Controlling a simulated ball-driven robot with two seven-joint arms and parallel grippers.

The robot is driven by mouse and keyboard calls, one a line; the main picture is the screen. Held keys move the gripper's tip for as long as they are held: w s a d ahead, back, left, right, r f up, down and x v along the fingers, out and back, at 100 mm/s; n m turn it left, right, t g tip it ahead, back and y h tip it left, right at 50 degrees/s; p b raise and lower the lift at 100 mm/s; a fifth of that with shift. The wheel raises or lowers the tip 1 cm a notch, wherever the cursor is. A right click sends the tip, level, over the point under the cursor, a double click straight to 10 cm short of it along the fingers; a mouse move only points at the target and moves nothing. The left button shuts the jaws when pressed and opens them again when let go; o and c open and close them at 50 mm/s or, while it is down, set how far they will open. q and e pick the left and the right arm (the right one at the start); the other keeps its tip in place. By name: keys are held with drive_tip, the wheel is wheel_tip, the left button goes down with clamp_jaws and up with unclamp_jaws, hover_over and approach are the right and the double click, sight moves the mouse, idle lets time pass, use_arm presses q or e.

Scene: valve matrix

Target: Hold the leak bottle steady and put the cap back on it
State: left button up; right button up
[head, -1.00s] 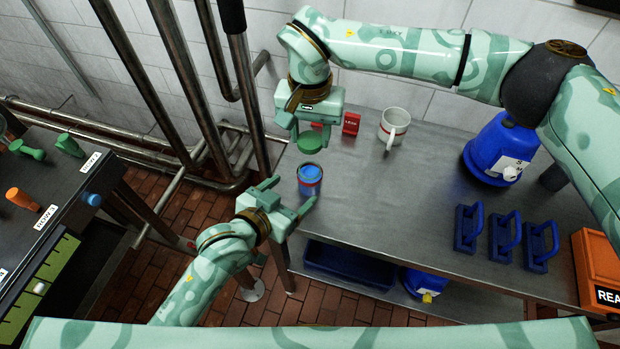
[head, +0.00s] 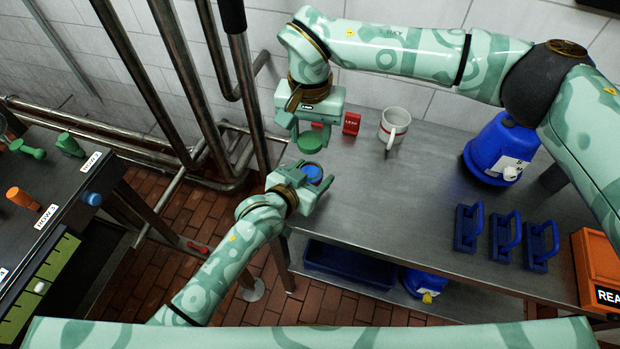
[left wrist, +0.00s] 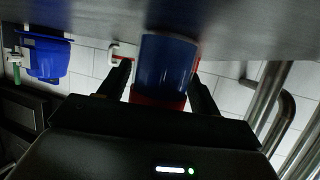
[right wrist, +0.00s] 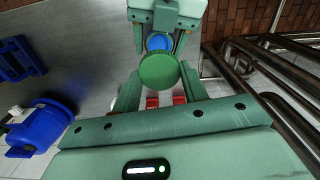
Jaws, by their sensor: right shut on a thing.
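The leak bottle (head: 312,173) is blue and stands upright near the left end of the steel bench. In the left wrist view the blue bottle (left wrist: 165,65) with its red band sits between my left fingers. My left gripper (head: 306,184) is open around it, and a small gap seems to show beside the fingers. My right gripper (head: 309,134) is shut on the green round cap (head: 310,141) and holds it above and just behind the bottle. In the right wrist view the cap (right wrist: 159,71) partly covers the bottle's blue top (right wrist: 159,42).
A red tag block (head: 351,123) and a white mug (head: 394,126) stand behind on the bench (head: 400,210). A blue container (head: 498,149), several blue handled blocks (head: 502,236) and an orange box (head: 597,268) are to the right. Pipes (head: 190,100) rise at the left.

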use_arm(q)
drive_tip(key=c, duration=1.1)
use_arm(e)
drive_tip(key=shift+f, duration=0.1)
use_arm(q)
drive_tip(key=shift+o, duration=0.2)
use_arm(e)
hover_over(310, 159)
drive_tip(key=s, duration=0.2)
drive_tip(key=shift+w+f, duration=0.2)
drive_tip(key=shift+f, duration=2.2)
drive_tip(key=shift+f, duration=0.1)
drive_tip(key=shift+f, duration=0.8)
drive_tip(key=shift+f, duration=0.55)
use_arm(q)
clamp_jaws()
use_arm(e)
drive_tip(key=m, duration=1.3)
drive_tip(key=shift+s, duration=0.1)
